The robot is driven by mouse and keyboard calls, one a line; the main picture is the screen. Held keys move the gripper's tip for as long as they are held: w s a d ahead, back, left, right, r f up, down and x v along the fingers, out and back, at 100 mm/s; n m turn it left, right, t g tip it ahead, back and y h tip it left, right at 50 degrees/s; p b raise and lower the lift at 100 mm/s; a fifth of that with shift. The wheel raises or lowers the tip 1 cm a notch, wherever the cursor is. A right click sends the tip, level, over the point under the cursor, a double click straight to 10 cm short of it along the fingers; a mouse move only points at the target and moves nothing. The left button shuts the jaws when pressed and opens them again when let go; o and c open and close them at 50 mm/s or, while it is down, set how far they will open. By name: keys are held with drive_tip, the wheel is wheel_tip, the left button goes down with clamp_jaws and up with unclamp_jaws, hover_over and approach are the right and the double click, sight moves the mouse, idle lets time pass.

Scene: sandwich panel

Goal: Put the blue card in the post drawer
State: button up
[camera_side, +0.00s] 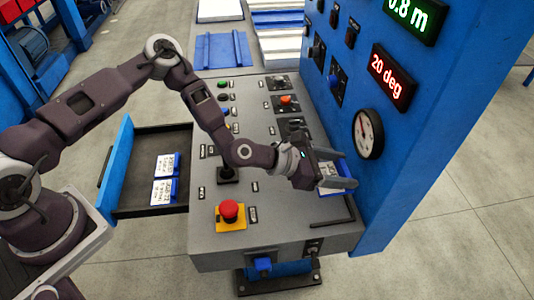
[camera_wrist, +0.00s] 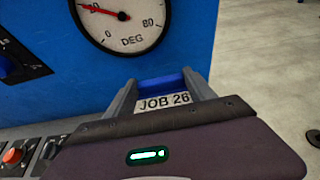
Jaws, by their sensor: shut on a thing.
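The blue card (camera_side: 343,183), with a white label, is at the right end of the panel top, against the blue upright cabinet. In the wrist view its label reads "JOB 26" (camera_wrist: 165,102). My gripper (camera_side: 334,172) is shut on the card, with a finger on either side; the wrist view shows both fingers (camera_wrist: 162,95) around it. Whether the card touches the panel surface is hard to tell. An open drawer (camera_side: 150,212) on the panel's left side holds two blue cards with white labels (camera_side: 166,178).
A red emergency button (camera_side: 229,209) on a yellow base stands at the panel's front left. Buttons, switches and a black lever (camera_side: 228,173) stand on the panel top. The blue cabinet (camera_side: 420,140) with a round gauge (camera_side: 369,134) rises close to my gripper on the right.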

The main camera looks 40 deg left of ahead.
drive_tip(key=w+a+r+n+t+y, duration=0.3)
drive_tip(key=w+a+r, duration=0.1)
drive_tip(key=a+r, duration=0.85)
drive_tip(key=s+a+r+n+y, duration=0.1)
drive_tip(key=a+r+n+y, duration=0.1)
drive_tip(key=a, duration=0.4)
drive_tip(key=s+a+r+n+y, duration=0.2)
drive_tip(key=a+r, duration=0.1)
drive_tip(key=a, duration=0.3)
drive_tip(key=s+a+r+n+t+y, duration=0.1)
drive_tip(key=a+r+y, duration=0.1)
drive_tip(key=a, duration=0.4)
drive_tip(key=shift+s+a+r+n, duration=0.35)
drive_tip(key=shift+r+n, duration=0.05)
drive_tip(key=shift+r, duration=0.3)
